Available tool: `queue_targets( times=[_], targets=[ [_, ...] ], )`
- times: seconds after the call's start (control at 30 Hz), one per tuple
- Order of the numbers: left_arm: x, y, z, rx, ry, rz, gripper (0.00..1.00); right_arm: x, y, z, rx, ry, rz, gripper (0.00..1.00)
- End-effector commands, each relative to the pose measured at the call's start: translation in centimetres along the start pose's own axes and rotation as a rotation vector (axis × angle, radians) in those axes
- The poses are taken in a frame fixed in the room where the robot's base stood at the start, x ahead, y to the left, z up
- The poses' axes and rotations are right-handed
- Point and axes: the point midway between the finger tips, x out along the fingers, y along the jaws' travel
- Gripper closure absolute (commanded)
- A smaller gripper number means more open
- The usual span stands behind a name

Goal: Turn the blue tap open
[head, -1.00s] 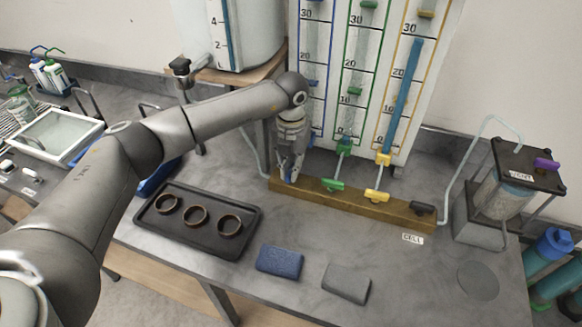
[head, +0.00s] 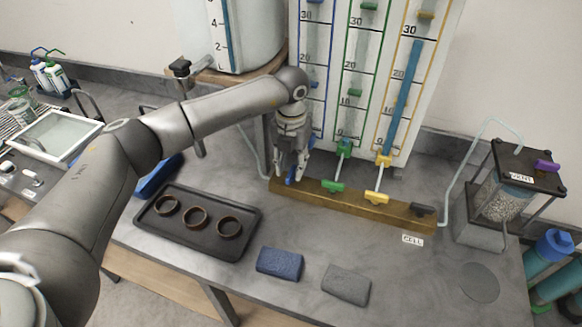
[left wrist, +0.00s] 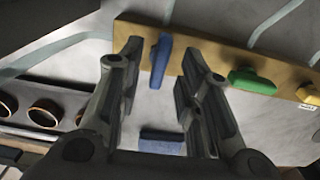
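The blue tap (left wrist: 161,62) is a blue lever on the wooden bar (head: 310,195). In the left wrist view its handle lies across the bar, unlike the green lever beside it. In the head view the tap (head: 290,178) is largely hidden by my left gripper (head: 292,172), which points down over the bar's left end. In the left wrist view my left gripper (left wrist: 162,57) is open, with one finger on each side of the blue handle. A gap shows on both sides of the handle. My right gripper is not in view.
A green lever (head: 333,187), a yellow lever (head: 376,198) and a dark lever (head: 422,209) sit further right on the bar. The tall graduated tubes stand behind. A black tray (head: 190,246) with rings, a blue block (head: 280,263) and a grey block (head: 346,285) lie in front.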

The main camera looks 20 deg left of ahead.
Motion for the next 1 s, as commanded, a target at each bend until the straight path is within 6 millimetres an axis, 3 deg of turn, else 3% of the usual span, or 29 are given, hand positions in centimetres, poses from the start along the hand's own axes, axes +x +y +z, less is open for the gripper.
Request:
queue_targets(
  times=[0.3, 0.5, 1.0],
  targets=[
    [-6.9, 0.0, 0.1, -0.001, -0.006, -0.001, 0.67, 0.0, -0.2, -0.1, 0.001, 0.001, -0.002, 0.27],
    [-9.7, 0.1, 0.1, -0.002, -0.003, 0.000, 0.67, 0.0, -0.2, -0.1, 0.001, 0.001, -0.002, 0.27],
    [-10.6, 0.1, 0.0, -0.002, -0.002, 0.000, 0.67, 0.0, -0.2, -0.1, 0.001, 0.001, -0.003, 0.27]
  ],
)
